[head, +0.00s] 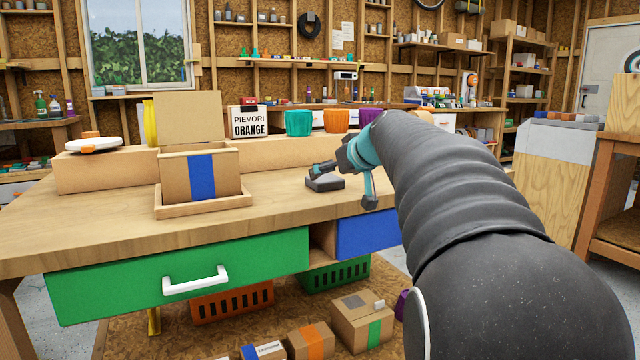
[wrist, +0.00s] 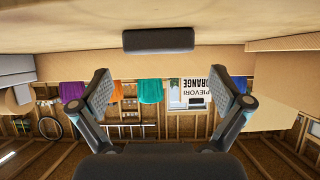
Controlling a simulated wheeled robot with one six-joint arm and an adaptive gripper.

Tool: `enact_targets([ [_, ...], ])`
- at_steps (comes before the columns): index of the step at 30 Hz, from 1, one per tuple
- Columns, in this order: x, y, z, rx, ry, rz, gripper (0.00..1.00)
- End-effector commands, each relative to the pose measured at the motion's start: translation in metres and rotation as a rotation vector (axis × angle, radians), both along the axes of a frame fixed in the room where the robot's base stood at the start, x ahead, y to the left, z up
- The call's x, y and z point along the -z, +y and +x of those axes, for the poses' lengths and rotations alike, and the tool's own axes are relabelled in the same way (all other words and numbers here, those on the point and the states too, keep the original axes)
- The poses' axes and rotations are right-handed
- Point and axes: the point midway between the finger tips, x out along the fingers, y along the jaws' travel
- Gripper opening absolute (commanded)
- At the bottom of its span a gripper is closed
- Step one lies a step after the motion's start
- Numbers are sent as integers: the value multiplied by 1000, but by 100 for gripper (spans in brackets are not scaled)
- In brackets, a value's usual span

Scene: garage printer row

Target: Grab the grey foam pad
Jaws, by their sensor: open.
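The grey foam pad (head: 325,184) is a small dark block lying on the wooden workbench, right of the open cardboard box. It also shows in the wrist view (wrist: 158,40), where the picture is upside down, as a dark bar just beyond and between my fingertips. My gripper (head: 345,186) is low over the bench near its front edge, beside the pad. In the wrist view my gripper (wrist: 166,86) has its two fingers spread wide with nothing between them. In the head view one finger partly overlaps the pad, so I cannot tell whether they touch.
An open cardboard box (head: 174,178) with a blue stripe sits in a tray to the left. Behind are a raised wooden ledge (head: 100,172), a PIEVORI ORANGE sign (head: 249,122) and coloured pots (head: 299,123). Green (head: 90,282) and blue (head: 365,235) drawer fronts are below the benchtop.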

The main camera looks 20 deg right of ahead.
Motion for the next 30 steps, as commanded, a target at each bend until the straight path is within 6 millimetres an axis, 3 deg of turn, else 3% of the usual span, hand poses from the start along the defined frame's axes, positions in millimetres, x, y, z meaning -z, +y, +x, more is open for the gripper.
enact_targets([
  [12,25,1,39,-1,1,0,100],
  [20,28,0,43,1,0,0,100],
  [25,28,0,43,1,0,0,62],
  [30,28,0,43,1,0,0,59],
])
